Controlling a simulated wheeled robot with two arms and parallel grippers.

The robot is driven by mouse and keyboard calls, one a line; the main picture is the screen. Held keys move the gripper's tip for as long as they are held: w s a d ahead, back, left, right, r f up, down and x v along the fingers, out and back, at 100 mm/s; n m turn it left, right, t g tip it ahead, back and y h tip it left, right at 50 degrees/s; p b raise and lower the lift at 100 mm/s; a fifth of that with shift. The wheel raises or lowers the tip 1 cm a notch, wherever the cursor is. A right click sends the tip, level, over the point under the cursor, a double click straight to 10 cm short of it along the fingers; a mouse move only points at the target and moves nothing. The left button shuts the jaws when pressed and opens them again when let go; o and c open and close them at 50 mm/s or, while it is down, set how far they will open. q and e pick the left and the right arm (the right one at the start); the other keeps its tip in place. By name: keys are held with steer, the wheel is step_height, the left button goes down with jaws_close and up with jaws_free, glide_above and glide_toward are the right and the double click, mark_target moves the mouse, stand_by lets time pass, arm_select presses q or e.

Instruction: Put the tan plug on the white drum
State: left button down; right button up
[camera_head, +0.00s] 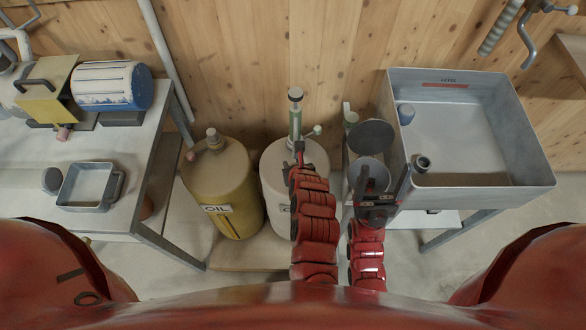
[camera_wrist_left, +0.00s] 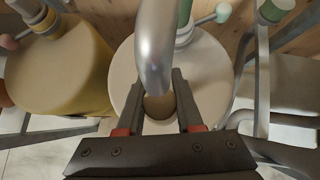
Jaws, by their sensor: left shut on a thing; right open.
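My left gripper (camera_head: 298,155) is over the drum top. In the left wrist view its fingers (camera_wrist_left: 160,103) are shut on the tan plug (camera_wrist_left: 158,107), partly hidden behind a curved metal pipe (camera_wrist_left: 155,50). I cannot tell whether the plug touches the drum. My right gripper (camera_head: 385,183) is open, beside the grey tank.
A yellow oil drum (camera_head: 225,185) stands just left of the white drum. A workbench (camera_head: 150,165) at the left holds a blue-and-white motor (camera_head: 110,85) and a metal tray (camera_head: 88,187).

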arm_select(q)
step_height(320, 180, down, 3)
steer(key=shift+f, duration=0.2)
steer(key=shift+f, duration=0.1)
steer(key=c, duration=0.6)
jaws_free()
steer(key=shift+o, duration=0.2)
